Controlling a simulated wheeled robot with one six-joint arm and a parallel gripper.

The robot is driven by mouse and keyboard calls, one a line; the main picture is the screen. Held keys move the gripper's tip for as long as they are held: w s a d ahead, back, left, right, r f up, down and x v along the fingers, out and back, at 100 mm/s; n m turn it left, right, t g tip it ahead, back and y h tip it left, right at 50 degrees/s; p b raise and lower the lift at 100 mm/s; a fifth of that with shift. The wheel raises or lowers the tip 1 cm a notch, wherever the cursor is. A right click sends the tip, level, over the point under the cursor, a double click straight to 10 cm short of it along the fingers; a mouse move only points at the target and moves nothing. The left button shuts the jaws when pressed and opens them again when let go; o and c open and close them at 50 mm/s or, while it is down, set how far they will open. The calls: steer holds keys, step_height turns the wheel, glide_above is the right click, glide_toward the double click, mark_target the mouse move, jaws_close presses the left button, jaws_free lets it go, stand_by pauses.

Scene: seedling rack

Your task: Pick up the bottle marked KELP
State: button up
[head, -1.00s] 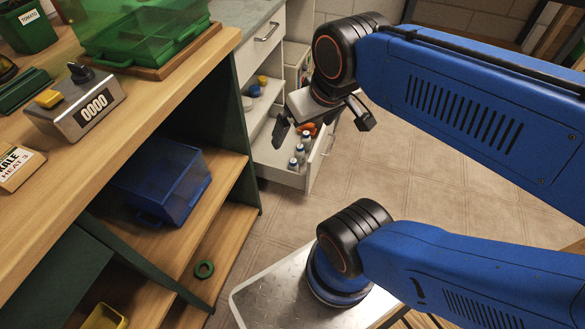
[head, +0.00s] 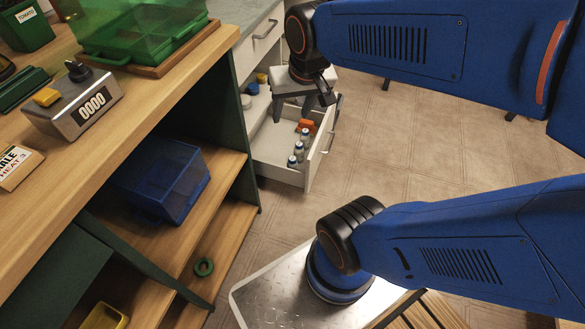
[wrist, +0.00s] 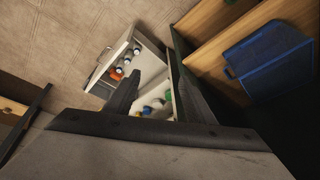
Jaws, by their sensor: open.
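Several small bottles with dark caps (head: 299,149) stand in a row along the right side of an open white drawer (head: 281,172). They also show in the wrist view (wrist: 128,59). Their labels are too small to read, so I cannot tell which is marked KELP. My gripper (head: 293,110) is open and empty, above the drawer and apart from the bottles. In the wrist view its two fingers (wrist: 155,92) point toward the drawer, and the bottles lie beyond them, up and left. The gripper hides part of the drawer's inside.
An orange item (head: 306,125) lies behind the bottles. Blue, yellow and white items (head: 252,89) sit at the drawer's left. A wooden bench (head: 185,75) with shelves holding a blue bin (head: 165,180) stands left of the drawer. Open floor (head: 400,140) lies to the right.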

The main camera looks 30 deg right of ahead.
steer(key=w+d+f+m+g, duration=0.1)
steer(key=w+d+f+m, duration=0.1)
steer(key=w+f, duration=0.25)
steer(key=w+d+f+m, duration=0.2)
steer(key=w+f+m, duration=0.1)
steer(key=w, duration=0.3)
steer(key=m+g, duration=0.3)
steer(key=m, duration=0.8)
glide_above(292, 159)
step_height(292, 159, down, 33)
step_height(292, 159, down, 11)
steer(key=shift+f, duration=0.1)
steer(key=shift+w+d+f, duration=0.1)
steer(key=shift+f, duration=1.35)
steer(key=shift+w+d+f, duration=0.1)
steer(key=shift+f, duration=1.3)
steer(key=c, duration=1)
steer(key=shift+r, duration=0.1)
